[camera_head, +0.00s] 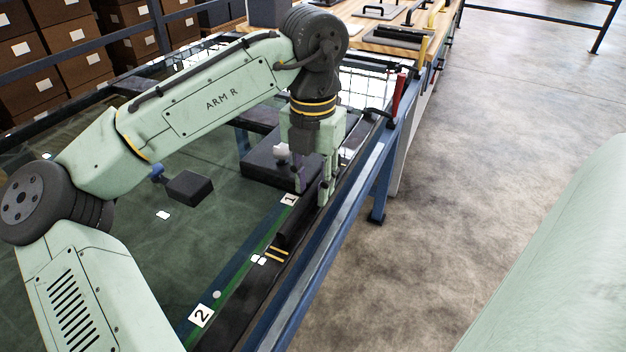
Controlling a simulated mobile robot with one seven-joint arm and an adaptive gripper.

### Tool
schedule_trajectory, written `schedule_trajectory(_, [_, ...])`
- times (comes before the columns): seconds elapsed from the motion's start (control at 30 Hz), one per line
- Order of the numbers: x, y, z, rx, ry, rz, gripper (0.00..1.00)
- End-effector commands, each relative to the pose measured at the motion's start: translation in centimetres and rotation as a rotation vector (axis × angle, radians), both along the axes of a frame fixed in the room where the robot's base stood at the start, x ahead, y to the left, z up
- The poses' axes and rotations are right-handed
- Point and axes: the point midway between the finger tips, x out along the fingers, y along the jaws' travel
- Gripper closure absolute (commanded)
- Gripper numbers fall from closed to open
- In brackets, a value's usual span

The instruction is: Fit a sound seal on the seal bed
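My gripper (312,192) points down over the near-right edge of the green-floored table. Its two fingers stand apart, one on each side of a dark gap. A raised black bar (290,228) lies along the dark edge rail, and its far end runs up to the fingertips. I cannot tell whether the fingers touch or clasp it. Two yellow stripes (277,253) cross the rail at the bar's near end. A green strip (262,238) runs beside the rail, between label 1 (289,199) and label 2 (201,316). I cannot tell which part is the seal bed or judge a seal's soundness.
A dark block (189,187) with a blue fitting is left of the rail. A black plate (262,165) with a pale knob stands behind my gripper. A red-handled clamp (398,95) is on the table edge. A wooden bench (390,38) holds tools. The floor at right is partly clear.

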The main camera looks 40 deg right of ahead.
Motion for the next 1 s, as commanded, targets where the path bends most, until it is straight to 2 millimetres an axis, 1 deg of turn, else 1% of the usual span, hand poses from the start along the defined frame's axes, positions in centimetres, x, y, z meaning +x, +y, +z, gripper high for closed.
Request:
schedule_trajectory(0.03, [0.0, 0.0, 0.0, 0.0, 0.0, 0.0, 0.66])
schedule_trajectory(0.1, [0.0, 0.0, 0.0, 0.0, 0.0, 0.0, 0.62])
schedule_trajectory(0.37, [0.0, 0.0, 0.1, -0.001, 0.0, 0.001, 0.62])
schedule_trajectory(0.47, [0.0, 0.0, 0.5, -0.001, 0.0, 0.001, 0.62])
schedule_trajectory(0.57, [0.0, -0.1, 1.8, -0.002, -0.001, 0.0, 0.62])
schedule_trajectory(0.8, [0.1, 0.0, 7.0, 0.0, -0.005, 0.003, 0.62])
schedule_trajectory(0.9, [0.1, 0.0, 9.0, 0.0, -0.004, 0.004, 0.62])
schedule_trajectory(1.0, [0.1, 0.0, 10.5, 0.0, -0.003, 0.003, 0.62])
